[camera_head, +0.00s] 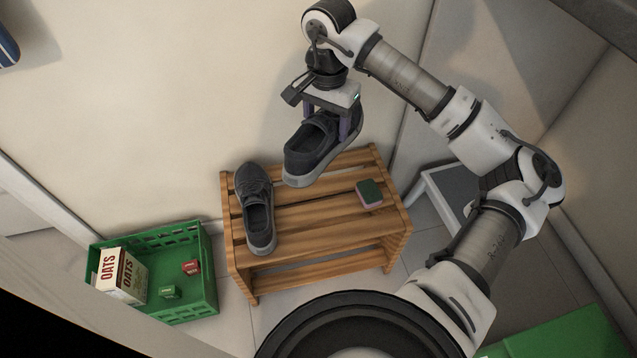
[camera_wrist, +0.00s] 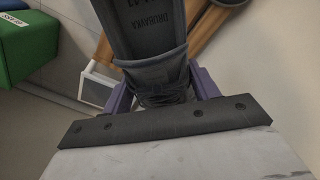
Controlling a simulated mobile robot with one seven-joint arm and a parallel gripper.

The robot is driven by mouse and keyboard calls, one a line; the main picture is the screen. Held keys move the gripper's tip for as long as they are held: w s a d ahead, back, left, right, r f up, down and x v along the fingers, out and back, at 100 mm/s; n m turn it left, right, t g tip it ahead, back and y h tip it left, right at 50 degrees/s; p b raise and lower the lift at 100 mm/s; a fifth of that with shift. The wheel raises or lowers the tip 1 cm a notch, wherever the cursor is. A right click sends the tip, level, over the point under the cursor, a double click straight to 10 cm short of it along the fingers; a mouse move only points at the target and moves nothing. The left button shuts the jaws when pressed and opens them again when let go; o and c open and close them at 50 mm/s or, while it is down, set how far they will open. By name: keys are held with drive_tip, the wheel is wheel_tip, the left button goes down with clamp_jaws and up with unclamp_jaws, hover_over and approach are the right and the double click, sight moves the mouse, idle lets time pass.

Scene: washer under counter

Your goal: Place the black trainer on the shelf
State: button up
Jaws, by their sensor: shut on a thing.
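My gripper (camera_head: 332,122) is shut on a black trainer (camera_head: 312,148), its purple fingers on either side of the shoe. In the head view the held trainer appears over the back part of the wooden shelf (camera_head: 310,262), seemingly above its slats. In the wrist view the trainer (camera_wrist: 155,60) fills the space between the fingers (camera_wrist: 160,90), and its inside with lettering shows. A second dark trainer (camera_head: 257,208) lies on the left part of the shelf's top. The gap between the held shoe and the slats is hard to judge.
A green and pink sponge (camera_head: 369,193) lies at the right of the shelf top. The slats between it and the lying trainer are bare. A green crate (camera_head: 207,268) with an oats box (camera_head: 122,275) stands left. A grey-topped stool (camera_head: 447,190) stands right.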

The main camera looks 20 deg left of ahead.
wheel_tip(320, 180, down, 20)
drive_tip(key=b, duration=0.4)
drive_tip(key=shift+r+b, duration=0.1)
drive_tip(key=shift+b, duration=0.25)
drive_tip(key=shift+f, duration=0.2)
drive_tip(key=o, duration=1.2)
drive_tip(key=shift+r, duration=0.1)
drive_tip(key=shift+r, duration=0.1)
wheel_tip(320, 180, up, 12)
drive_tip(key=p, duration=0.3)
